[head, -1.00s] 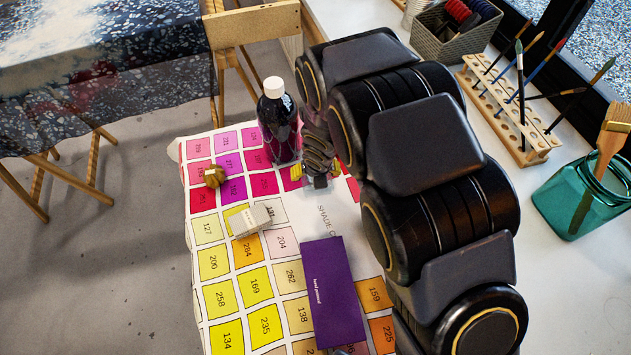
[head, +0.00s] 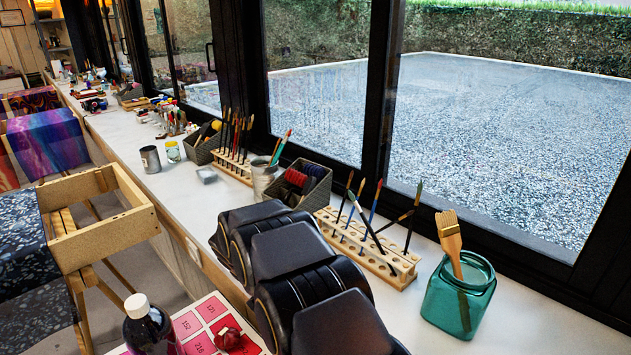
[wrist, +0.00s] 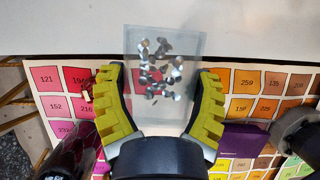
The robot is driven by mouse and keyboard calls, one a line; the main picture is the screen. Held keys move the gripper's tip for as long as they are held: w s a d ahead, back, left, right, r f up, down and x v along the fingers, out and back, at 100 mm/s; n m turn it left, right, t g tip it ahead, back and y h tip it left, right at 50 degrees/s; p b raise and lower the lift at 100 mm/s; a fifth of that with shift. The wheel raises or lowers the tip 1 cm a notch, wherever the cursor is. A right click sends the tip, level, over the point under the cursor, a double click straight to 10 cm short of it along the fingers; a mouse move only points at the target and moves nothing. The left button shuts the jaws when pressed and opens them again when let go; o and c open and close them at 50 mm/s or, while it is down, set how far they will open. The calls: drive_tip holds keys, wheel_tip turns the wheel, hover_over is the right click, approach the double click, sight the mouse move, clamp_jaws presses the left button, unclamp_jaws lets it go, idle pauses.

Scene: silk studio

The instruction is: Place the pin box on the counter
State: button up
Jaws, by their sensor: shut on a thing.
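The pin box (wrist: 190,45) is a small clear box with shiny pins inside. In the wrist view it sits upright in the picture between the yellow ridged pads of my gripper (wrist: 162,76), which is shut on it. The box shows over the edge between the colour chart (wrist: 50,106) and the white counter (wrist: 60,35). The counter (head: 187,212) runs along the window in the head view. In that view my arm hides the gripper and the held box.
A dark bottle with a white cap (head: 149,330) and a red object (head: 229,340) are on the chart side. On the counter stand a grey basket (head: 302,181), a wooden brush rack (head: 375,250), a teal jar (head: 458,300) and a metal cup (head: 150,159). Bare counter lies left of the basket.

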drive_tip(key=s+d+r+m+g+y, duration=0.1)
drive_tip(key=d+r+m, duration=0.5)
drive_tip(key=m, duration=0.7)
drive_tip(key=s+d+r+m+g+y, duration=0.2)
drive_tip(key=d+r+m+g, duration=0.4)
drive_tip(key=d+m, duration=0.3)
drive_tip(key=s+m, duration=0.1)
drive_tip(key=m, duration=0.3)
drive_tip(key=shift+d+r+g, duration=0.2)
drive_tip(key=shift+d+g, duration=0.05)
drive_tip(key=shift+g, duration=0.05)
